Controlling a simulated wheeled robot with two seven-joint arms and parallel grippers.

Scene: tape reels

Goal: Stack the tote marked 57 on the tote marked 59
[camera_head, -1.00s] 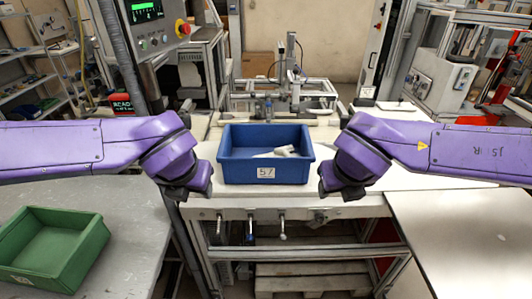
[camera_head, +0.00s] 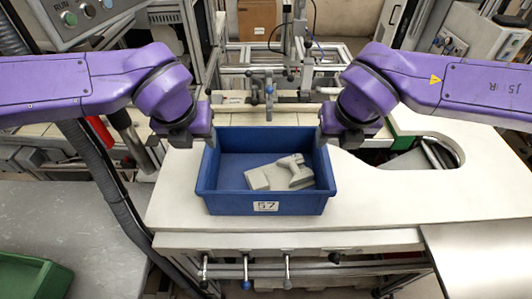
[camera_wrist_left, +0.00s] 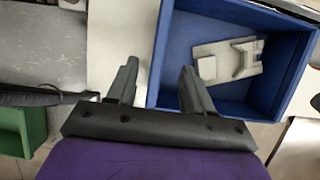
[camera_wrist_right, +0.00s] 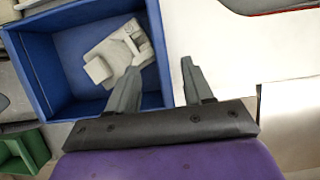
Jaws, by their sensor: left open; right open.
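The blue tote marked 57 (camera_head: 265,206) stands upright on the pale worktop, with a grey part (camera_head: 280,173) lying inside it. My left gripper (camera_head: 209,143) is at its left wall; in the left wrist view the open fingers (camera_wrist_left: 158,80) straddle the wall of the blue tote (camera_wrist_left: 163,45). My right gripper (camera_head: 326,143) is at the right wall; in the right wrist view its open fingers (camera_wrist_right: 158,78) straddle the wall of the blue tote (camera_wrist_right: 35,65). A green tote (camera_head: 35,272) is cut off at the lower left; its marking is not visible now.
The pale worktop (camera_head: 400,205) is clear to the right of the blue tote. A rail with fixtures (camera_head: 270,110) runs behind it. A control box (camera_head: 85,18) and a grey hose (camera_head: 110,185) stand at the left. The grey table (camera_head: 50,225) around the green tote looks clear.

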